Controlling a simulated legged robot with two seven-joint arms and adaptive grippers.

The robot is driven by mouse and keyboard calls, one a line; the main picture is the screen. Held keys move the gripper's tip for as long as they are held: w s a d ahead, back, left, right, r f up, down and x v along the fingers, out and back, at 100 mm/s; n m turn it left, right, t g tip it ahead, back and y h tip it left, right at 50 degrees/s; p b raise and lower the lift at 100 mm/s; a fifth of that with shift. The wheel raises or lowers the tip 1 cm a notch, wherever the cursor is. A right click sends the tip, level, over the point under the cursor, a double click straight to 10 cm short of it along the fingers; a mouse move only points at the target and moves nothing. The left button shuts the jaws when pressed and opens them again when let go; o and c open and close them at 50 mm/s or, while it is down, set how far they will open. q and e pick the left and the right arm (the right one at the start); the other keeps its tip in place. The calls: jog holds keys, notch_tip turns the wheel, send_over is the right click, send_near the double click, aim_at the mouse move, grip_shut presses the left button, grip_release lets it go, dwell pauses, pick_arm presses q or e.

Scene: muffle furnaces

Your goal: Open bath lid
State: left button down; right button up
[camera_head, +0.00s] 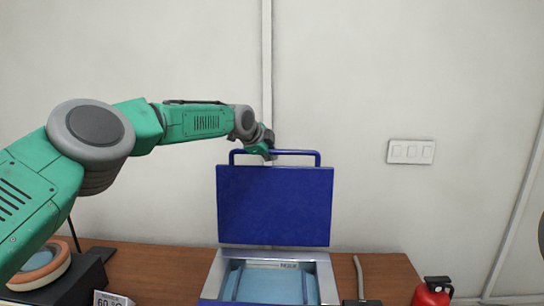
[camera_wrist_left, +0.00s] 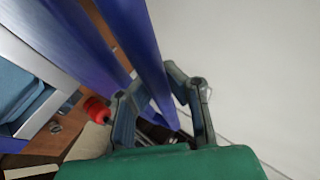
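The bath (camera_head: 212,280) is a grey-rimmed box on the wooden table, with light blue inside. Its dark blue lid (camera_head: 275,205) stands upright behind the opening, so the bath is uncovered. The lid's blue bar handle (camera_head: 300,153) is at its top edge. My left gripper (camera_head: 266,150) is at the left part of this handle. In the left wrist view, the handle bar (camera_wrist_left: 146,45) runs between the two fingers of my left gripper (camera_wrist_left: 158,85), which close in on it from both sides. My right gripper is not in view.
A dark device with a round orange-rimmed top (camera_head: 42,268) and a 60 °C sign (camera_head: 112,300) are at the left. A red extinguisher (camera_head: 432,292) is at the lower right. The wall with a switch panel (camera_head: 411,152) is behind the lid.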

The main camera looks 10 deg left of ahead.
pick_arm(q)
jog(key=shift+w+r, duration=0.15)
jog(key=shift+r, duration=0.55)
jog(key=c, duration=1.5)
grip_release()
jog(key=shift+s+d, duration=0.2)
jog(key=shift+s, duration=0.1)
jog(key=shift+d+f, duration=0.1)
jog(key=shift+f, duration=0.1)
jog(key=shift+s+r, duration=0.2)
jog(key=shift+r, duration=0.05)
jog(key=v, duration=1.1)
jog(key=shift+s+a+r, duration=0.1)
jog(key=shift+s+a, duration=0.15)
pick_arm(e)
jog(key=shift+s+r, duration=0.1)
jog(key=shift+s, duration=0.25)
